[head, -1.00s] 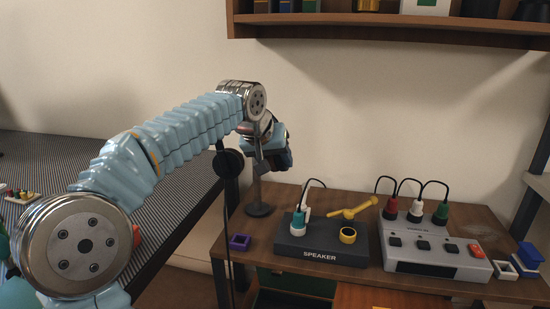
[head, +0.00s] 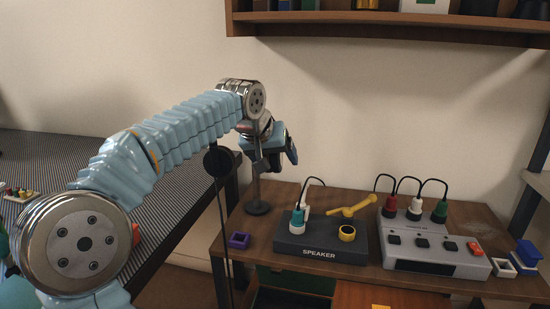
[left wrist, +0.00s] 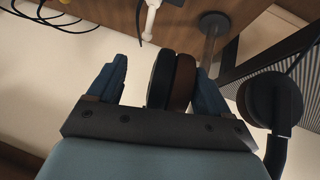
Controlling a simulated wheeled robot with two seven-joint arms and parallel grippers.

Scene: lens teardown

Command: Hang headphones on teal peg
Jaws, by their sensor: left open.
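The headphones show in the head view as a dark round ear cup (head: 218,160) with a cable hanging down, left of a slim metal stand (head: 257,180). In the left wrist view a dark cup with a brown cushion (left wrist: 183,82) sits between my gripper's fingers, and another dark cup (left wrist: 270,100) is at the right. The headband is mostly hidden. My left gripper (head: 277,154) is open around the cup, by the stand's upper part; the left finger is clearly apart from it, the right finger close to the cushion. I cannot make out a teal peg. My right gripper is not in view.
A speaker box (head: 318,243) with a teal plug (head: 297,219) and yellow parts stands below, beside a grey device (head: 435,249) with several cables. A purple square piece (head: 238,240) lies at the left. A wooden shelf (head: 390,20) hangs above.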

